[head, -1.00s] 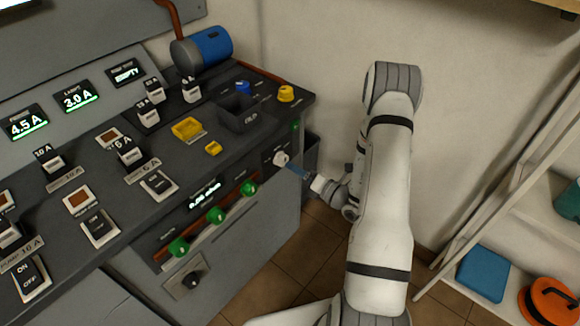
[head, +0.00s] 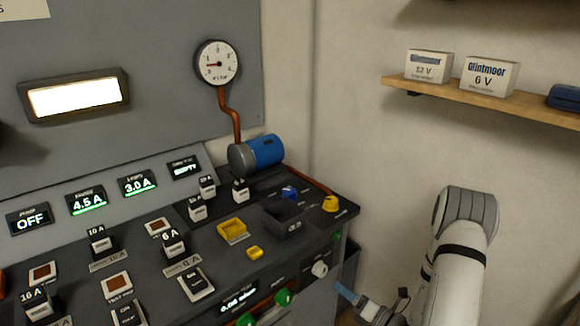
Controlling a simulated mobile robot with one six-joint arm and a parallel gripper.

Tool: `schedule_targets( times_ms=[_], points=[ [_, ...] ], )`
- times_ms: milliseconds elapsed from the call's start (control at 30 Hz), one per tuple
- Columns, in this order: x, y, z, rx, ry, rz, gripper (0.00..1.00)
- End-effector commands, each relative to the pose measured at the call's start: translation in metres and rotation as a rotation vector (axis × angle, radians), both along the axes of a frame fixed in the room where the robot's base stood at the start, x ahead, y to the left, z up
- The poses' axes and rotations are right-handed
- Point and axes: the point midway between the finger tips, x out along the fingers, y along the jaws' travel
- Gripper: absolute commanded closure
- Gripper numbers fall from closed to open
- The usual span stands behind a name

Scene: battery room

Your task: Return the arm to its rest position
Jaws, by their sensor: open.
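My white arm (head: 458,262) stands at the lower right of the head view, with its lower part cut off by the bottom edge. My gripper (head: 347,293) is low in the picture, just right of the console's front corner. The tip looks apart from the knob. I see nothing held in the gripper.
The grey console (head: 330,226) fills the left, with breakers, displays and a blue cylinder (head: 263,151). A pressure gauge (head: 217,64) hangs above. A wooden shelf (head: 480,98) with boxes is at upper right. Bare wall lies between.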

Motion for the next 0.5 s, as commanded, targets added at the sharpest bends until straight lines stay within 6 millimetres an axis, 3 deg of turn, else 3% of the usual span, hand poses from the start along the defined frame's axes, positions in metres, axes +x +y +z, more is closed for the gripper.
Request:
schedule_targets(
  times_ms=[167, 300, 500],
  points=[
    [-0.014, 0.047, 0.068, -0.173, -0.140, 0.261, 0.42],
    [-0.046, 0.088, 0.120, -0.371, -0.303, 0.533, 0.42],
    [-0.103, 0.122, 0.173, -0.672, -0.568, 0.905, 0.42]
  ],
)
